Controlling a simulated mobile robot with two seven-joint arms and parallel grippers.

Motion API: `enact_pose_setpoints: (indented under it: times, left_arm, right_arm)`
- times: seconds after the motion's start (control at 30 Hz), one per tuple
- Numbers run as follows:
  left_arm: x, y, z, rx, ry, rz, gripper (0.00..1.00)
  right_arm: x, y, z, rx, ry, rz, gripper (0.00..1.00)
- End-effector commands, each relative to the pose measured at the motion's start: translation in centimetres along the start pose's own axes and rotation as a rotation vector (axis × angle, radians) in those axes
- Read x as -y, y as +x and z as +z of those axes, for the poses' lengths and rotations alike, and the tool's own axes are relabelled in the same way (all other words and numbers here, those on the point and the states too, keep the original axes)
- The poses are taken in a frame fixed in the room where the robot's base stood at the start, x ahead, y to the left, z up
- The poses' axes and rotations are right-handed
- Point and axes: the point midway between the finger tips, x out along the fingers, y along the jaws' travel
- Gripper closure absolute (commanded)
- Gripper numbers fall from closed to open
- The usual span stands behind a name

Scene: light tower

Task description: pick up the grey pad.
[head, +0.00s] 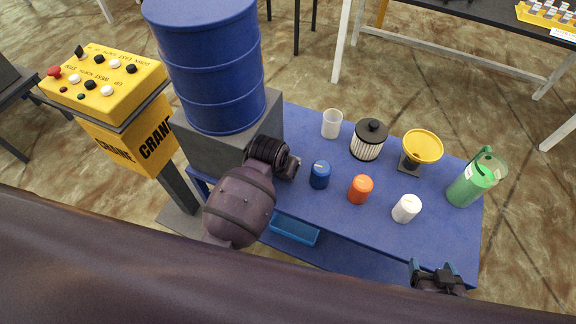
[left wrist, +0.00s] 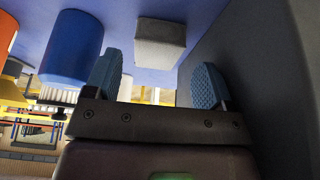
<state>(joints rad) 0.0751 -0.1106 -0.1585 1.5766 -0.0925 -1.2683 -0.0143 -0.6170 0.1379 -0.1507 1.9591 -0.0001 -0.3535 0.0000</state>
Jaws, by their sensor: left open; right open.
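The grey pad (left wrist: 160,42) is a small light-grey block lying on the blue tabletop. In the left wrist view it shows beyond and between the fingertips of my left gripper (left wrist: 156,80), which is open and empty, with the pad apart from it. In the head view my left gripper (head: 290,168) is low over the table beside the grey drum stand; its fingers are hardly visible, and I cannot make out the pad there. My right gripper (head: 436,272) is open and empty at the table's front right edge.
A grey stand (head: 213,152) under a blue drum (head: 208,70) forms a wall beside my left gripper. A blue canister (head: 320,175) stands close on the other side. Orange (head: 360,189) and white (head: 406,209) canisters, a cup (head: 332,124), filter (head: 369,140), funnel (head: 422,147) and green jug (head: 470,185) stand further right.

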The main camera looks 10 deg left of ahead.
Motion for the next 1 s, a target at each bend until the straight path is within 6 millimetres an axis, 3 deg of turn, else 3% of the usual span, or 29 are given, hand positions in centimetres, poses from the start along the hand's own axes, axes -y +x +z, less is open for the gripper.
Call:
enact_pose_setpoints:
  times: [0.4, 0.7, 1.0]
  left_arm:
    - [0.0, 1.2, -2.5, 0.001, 0.000, 0.000, 0.23]
    - [0.0, 4.8, -2.4, 0.002, 0.000, 0.000, 0.23]
    - [0.0, 6.0, -2.3, 0.000, -0.001, 0.000, 0.23]
  right_arm:
    - [-0.1, 0.0, 0.2, 0.004, -0.002, 0.000, 0.26]
    - [-0.1, -0.1, 0.1, 0.006, -0.003, 0.001, 0.26]
    - [-0.1, -0.1, 0.1, 0.006, -0.003, 0.001, 0.26]
